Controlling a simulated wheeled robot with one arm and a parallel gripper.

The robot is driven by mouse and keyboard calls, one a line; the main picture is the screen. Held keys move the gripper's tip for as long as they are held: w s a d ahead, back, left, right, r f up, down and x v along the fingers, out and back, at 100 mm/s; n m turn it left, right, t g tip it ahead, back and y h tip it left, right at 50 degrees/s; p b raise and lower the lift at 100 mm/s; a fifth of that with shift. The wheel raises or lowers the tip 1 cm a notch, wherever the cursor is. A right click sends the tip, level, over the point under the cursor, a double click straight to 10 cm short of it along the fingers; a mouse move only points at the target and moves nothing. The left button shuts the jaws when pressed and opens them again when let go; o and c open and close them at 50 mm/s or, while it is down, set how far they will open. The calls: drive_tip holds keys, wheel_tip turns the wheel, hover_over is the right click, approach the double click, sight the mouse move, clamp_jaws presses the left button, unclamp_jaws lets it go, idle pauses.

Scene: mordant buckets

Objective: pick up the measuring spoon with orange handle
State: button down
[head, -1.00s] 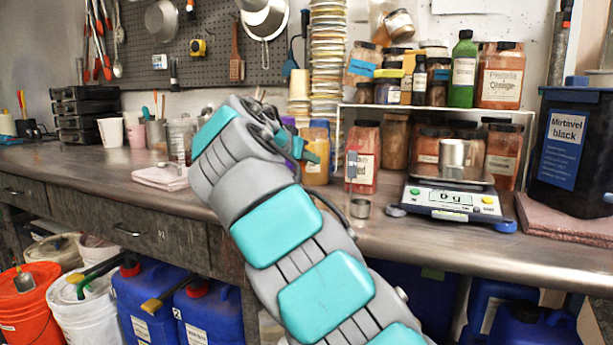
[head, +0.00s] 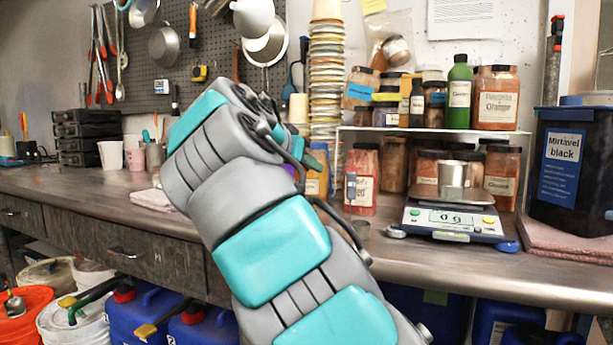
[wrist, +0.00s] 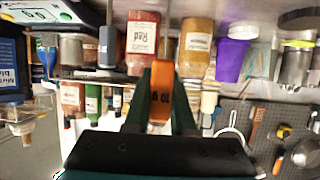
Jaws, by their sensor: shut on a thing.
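My gripper (wrist: 160,100) has dark green fingers and is shut on the orange handle of the measuring spoon (wrist: 159,96), as the wrist view shows. Dark marks show on the handle. The spoon's bowl is out of sight in that view. In the head view my own arm hides the spoon, and only green parts of my gripper (head: 316,158) show past the arm, in front of the jars at the back of the counter.
A red-powder jar (head: 362,168) and a yellow one (wrist: 196,45) are near. The scale (head: 455,222) with a metal cup (head: 453,180) stands right.

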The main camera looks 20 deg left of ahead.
drive_tip(key=s+d+b, duration=0.3)
drive_tip(key=s, duration=0.5)
drive_tip(key=shift+s+d+r, duration=0.35)
drive_tip(key=shift+s+r, duration=0.05)
drive_tip(key=shift+r, duration=0.05)
idle(2.2)
